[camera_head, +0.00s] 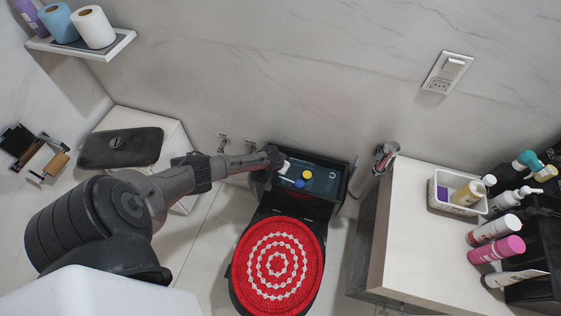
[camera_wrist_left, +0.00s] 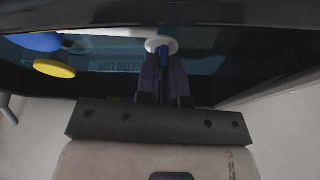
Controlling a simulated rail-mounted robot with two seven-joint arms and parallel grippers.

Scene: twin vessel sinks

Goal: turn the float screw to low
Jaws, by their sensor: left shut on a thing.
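The open black toilet tank (camera_head: 345,178) stands against the wall with teal water inside. My left gripper (camera_head: 276,158) reaches into its left end. In the left wrist view the fingers (camera_wrist_left: 164,75) are shut on a small blue stem, which I take for the float screw (camera_wrist_left: 163,53). A white round cap (camera_wrist_left: 160,43) sits at the stem's far end; a white part (camera_head: 284,167) also shows beside the gripper in the head view. The fingers hide the lower stem, and its setting cannot be read. My right gripper is not in view.
A yellow disc (camera_head: 299,184) and a blue disc (camera_head: 307,174) are in the tank, right of the gripper. The red-covered toilet lid (camera_head: 250,265) is in front. A counter (camera_head: 425,240) with bottles stands right. The black tank lid (camera_head: 120,148) lies on a white cabinet left.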

